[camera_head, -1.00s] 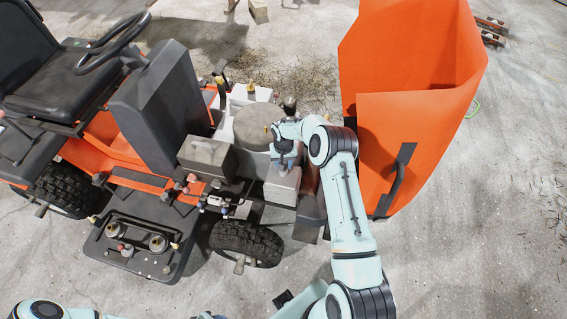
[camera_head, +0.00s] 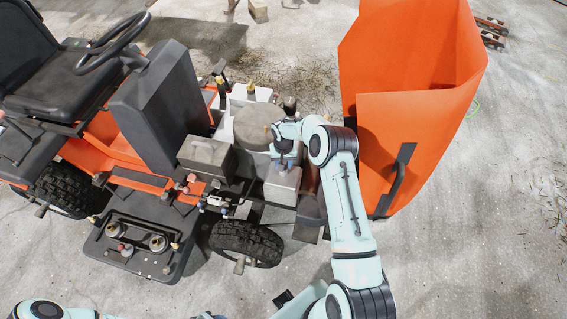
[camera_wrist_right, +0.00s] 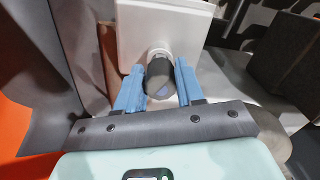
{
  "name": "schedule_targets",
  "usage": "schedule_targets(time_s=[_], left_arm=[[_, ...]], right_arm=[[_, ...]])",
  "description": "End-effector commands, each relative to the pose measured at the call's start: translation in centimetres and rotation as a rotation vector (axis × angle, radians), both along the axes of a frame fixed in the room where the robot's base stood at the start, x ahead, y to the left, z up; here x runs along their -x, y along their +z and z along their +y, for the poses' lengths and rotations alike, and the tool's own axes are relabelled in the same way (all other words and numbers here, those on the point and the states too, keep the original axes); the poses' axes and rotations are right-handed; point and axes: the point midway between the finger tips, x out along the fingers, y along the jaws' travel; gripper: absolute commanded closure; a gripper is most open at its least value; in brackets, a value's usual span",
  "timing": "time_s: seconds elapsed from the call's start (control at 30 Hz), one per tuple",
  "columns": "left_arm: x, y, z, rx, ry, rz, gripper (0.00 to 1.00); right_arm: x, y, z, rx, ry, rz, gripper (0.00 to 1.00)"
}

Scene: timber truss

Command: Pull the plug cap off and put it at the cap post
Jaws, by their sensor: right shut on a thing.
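The plug cap (camera_wrist_right: 159,78) shows in the right wrist view as a dark rounded piece at the end of a pale neck on a white block (camera_wrist_right: 135,25). My right gripper (camera_wrist_right: 157,72) has its blue fingers on either side of the cap and is shut on it. In the head view my right gripper (camera_head: 284,160) is over the front of the orange mower's engine, and my own wrist hides the cap there. I cannot tell which of the small posts on the engine is the cap post. My left gripper is outside the picture.
The orange hood (camera_head: 420,120) stands open just right of my right arm. A grey box (camera_head: 206,156) and a round grey engine cover (camera_head: 255,125) lie left of the gripper. A front wheel (camera_head: 246,243) is below.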

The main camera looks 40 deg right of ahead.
Motion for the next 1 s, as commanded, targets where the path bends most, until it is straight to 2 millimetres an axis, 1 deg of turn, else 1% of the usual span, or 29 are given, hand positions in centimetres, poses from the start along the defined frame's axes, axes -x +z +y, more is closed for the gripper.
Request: schedule_targets(time_s=[0.5, 0.8, 0.83, 0.87, 0.9, 0.93, 1.0], left_arm=[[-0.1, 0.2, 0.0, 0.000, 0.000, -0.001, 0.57], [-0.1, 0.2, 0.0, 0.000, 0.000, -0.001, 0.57], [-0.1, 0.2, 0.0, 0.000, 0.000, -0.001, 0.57], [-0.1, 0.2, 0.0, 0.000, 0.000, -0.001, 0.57], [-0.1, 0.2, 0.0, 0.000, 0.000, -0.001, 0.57], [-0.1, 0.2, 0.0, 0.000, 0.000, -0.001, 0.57], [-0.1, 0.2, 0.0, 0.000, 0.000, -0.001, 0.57]], right_arm=[[-0.1, 1.2, 0.0, 0.000, 0.000, -0.001, 1.00], [0.0, 1.2, 0.0, 0.000, 0.000, 0.000, 1.00], [0.0, 1.2, 0.0, 0.000, 0.000, 0.000, 0.69], [0.0, 1.2, 0.0, 0.000, 0.000, 0.000, 0.79], [0.0, 1.2, 0.0, 0.000, 0.000, 0.000, 0.92], [0.0, 1.2, 0.0, 0.000, 0.000, 0.000, 1.00], [0.0, 1.2, 0.0, 0.000, 0.000, 0.000, 1.00]])
